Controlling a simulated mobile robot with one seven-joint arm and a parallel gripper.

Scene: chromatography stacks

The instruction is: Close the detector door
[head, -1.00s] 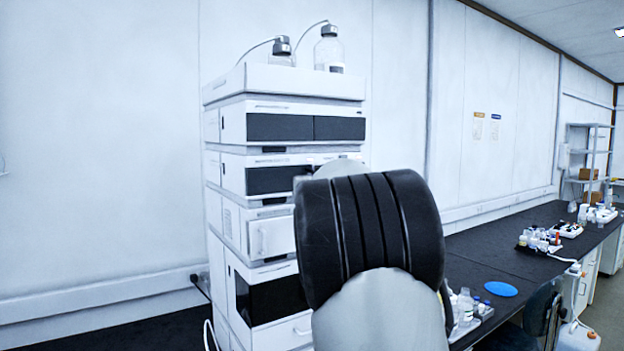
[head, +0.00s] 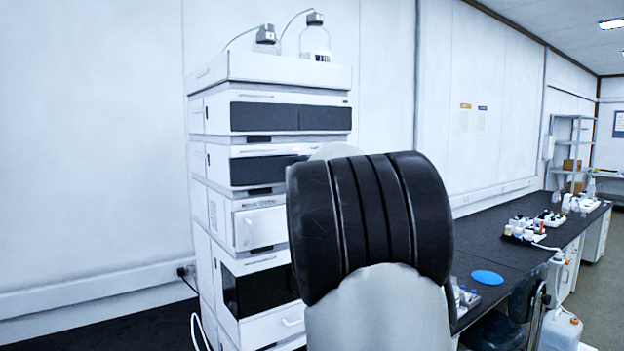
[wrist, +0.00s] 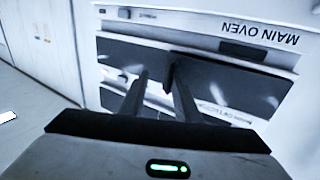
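The detector (head: 205,160) is the second module from the top of the white stack in the head view, with a dark front panel. My arm covers its right side and my gripper there. The wrist view shows it upside down, its label (wrist: 212,107) below two dark front panels, one left (wrist: 118,55) and one right (wrist: 235,82). The panels' edges do not line up, so part of the door looks ajar; how far I cannot tell. My gripper (wrist: 160,80) has its fingers apart, in front of the inner panel edges. Contact cannot be told.
The main oven (wrist: 225,28) borders the detector. Bottles (head: 314,42) stand on top of the stack. A dark bench (head: 500,240) runs to the right, with a blue disc (head: 487,277) and small bottles (head: 464,295). A chair (head: 520,310) stands at its front.

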